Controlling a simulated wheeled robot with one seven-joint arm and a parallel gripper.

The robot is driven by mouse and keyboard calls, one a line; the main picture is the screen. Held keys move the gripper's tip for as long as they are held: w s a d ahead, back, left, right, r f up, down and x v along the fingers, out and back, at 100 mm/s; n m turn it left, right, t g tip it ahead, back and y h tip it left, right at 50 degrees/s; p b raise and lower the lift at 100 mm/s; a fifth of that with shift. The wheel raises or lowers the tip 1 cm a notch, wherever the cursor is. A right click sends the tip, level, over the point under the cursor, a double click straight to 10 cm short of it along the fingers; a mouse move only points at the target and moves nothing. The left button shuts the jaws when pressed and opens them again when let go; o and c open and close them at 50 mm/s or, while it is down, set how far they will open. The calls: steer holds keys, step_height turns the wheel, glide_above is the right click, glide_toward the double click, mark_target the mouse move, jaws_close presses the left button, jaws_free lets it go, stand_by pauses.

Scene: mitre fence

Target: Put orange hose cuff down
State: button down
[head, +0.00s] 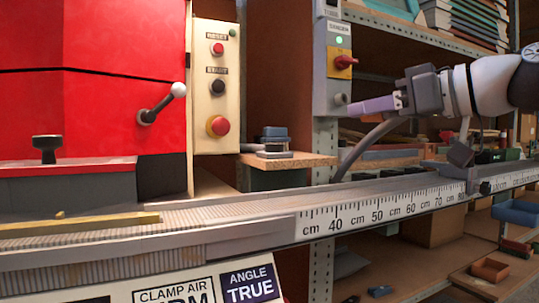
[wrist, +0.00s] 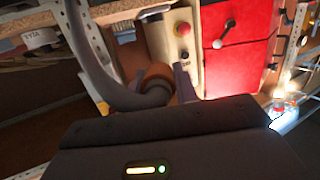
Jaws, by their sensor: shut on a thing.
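The orange hose cuff (wrist: 158,76) shows in the wrist view at the end of a thick grey hose (wrist: 100,75), between the fingers of my gripper. In the head view my gripper (head: 357,107) is at the right, above the ruled fence, with its purple fingers pointing left. It is shut on the cuff, which the fingers hide from the head view.
A long fence with a centimetre scale (head: 370,217) runs across the front. A small wooden shelf (head: 286,160) holds a blue-topped block (head: 274,139). A red machine (head: 90,90) with a lever and a button panel (head: 215,90) stands left. A control box with a red switch (head: 343,63) is behind the gripper.

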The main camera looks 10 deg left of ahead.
steer(key=p, duration=1.2)
glide_above(303, 156)
steer(key=shift+s+d+r, duration=0.2)
steer(key=shift+s, duration=0.1)
steer(key=f, duration=0.1)
steer(key=f+b, duration=0.1)
steer(key=shift+w+f, duration=0.2)
steer(key=shift+f, duration=0.2)
step_height(303, 156, down, 4)
steer(key=shift+r+b, duration=0.25)
steer(key=shift+b, duration=0.2)
steer(key=shift+w+a+f, duration=0.15)
steer(key=shift+a+f, duration=0.05)
steer(key=shift+f, duration=0.35)
steer(key=shift+f, duration=0.15)
steer(key=c, duration=1.4)
jaws_free()
steer(key=shift+o, duration=0.2)
